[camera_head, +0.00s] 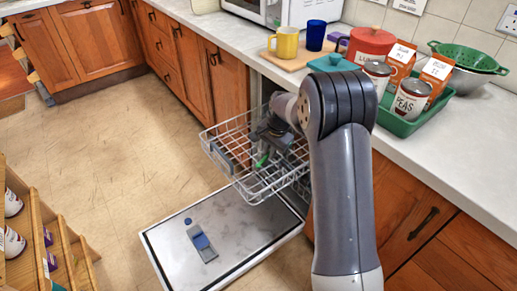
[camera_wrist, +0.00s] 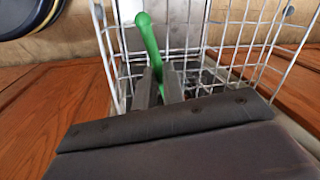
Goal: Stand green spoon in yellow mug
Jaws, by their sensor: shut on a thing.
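The yellow mug (camera_head: 284,43) stands upright on a wooden board on the counter. The green spoon (camera_head: 262,160) is at the dishwasher rack; in the wrist view the spoon (camera_wrist: 149,42) rises from between the fingers. My gripper (camera_head: 268,140) is low over the rack and shut on the spoon. In the wrist view the fingers of my gripper (camera_wrist: 159,86) point into the rack. The spoon's lower part is hidden by the fingers.
The wire rack (camera_head: 227,165) is pulled out above the open dishwasher door (camera_head: 170,238). A blue cup (camera_head: 316,35) stands right of the mug on the board (camera_head: 290,64). A red canister (camera_head: 370,46) and a green tray (camera_head: 399,126) with cans and cartons are farther right.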

